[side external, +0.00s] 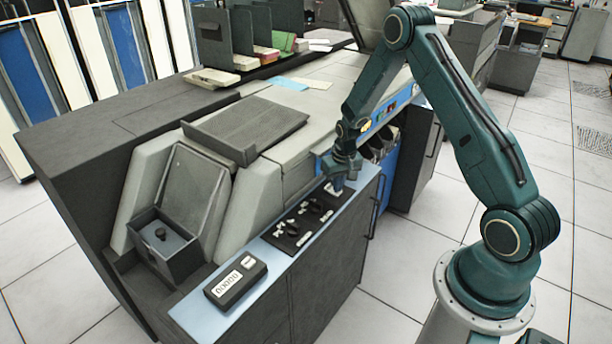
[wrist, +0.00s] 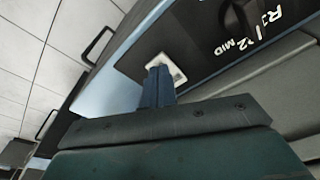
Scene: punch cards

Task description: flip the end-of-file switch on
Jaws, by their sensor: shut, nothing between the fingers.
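The switch (wrist: 175,66) shows in the wrist view as a small white plate at the end of a black control panel (wrist: 205,50). My gripper (wrist: 159,72) is shut and empty, its blue fingertips over the switch plate and hiding much of it. I cannot tell if the tips touch it, nor which way the switch is set. In the side view, my gripper (side external: 338,187) points down at the far end of the black panel (side external: 303,222), which carries several dark knobs. The white plate (side external: 332,190) shows just under the fingertips.
A black counter box (side external: 236,284) sits on the near end of the light blue ledge (side external: 200,313). A card hopper (side external: 165,245) stands to its left. Lettering "R1/2 MID" and a dark knob (wrist: 237,15) lie beside the switch. Open floor (side external: 400,270) lies to the ledge's right.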

